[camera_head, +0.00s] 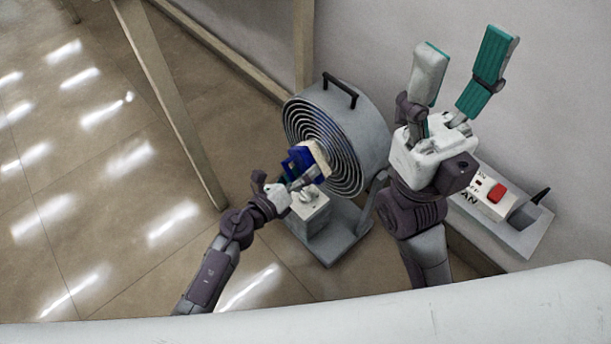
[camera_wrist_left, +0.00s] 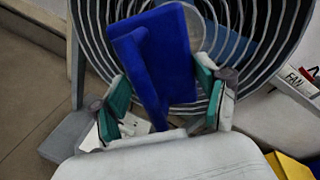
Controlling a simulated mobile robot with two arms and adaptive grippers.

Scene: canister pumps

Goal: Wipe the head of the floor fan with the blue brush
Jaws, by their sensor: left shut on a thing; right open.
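The floor fan has a grey round head (camera_head: 352,125) with a spiral wire grille and a black handle on top. It stands on a grey base on the floor. The blue brush (camera_head: 299,163) is in front of the grille, with a pale pad or bristle side toward the fan; I cannot tell if it touches. My left gripper (camera_head: 301,181) is shut on the brush. In the left wrist view the blue brush (camera_wrist_left: 158,52) sits between the teal fingers, with the fan grille (camera_wrist_left: 240,40) behind it. My right gripper (camera_head: 456,80) is open and empty, right of the fan, fingers pointing up.
A panel with a red switch (camera_head: 496,193) and a "FAN" label lies to the right, beyond my right arm. Wooden beams (camera_head: 165,95) stand behind and left of the fan. A wall rises at the back. The tiled floor (camera_head: 90,200) on the left is clear.

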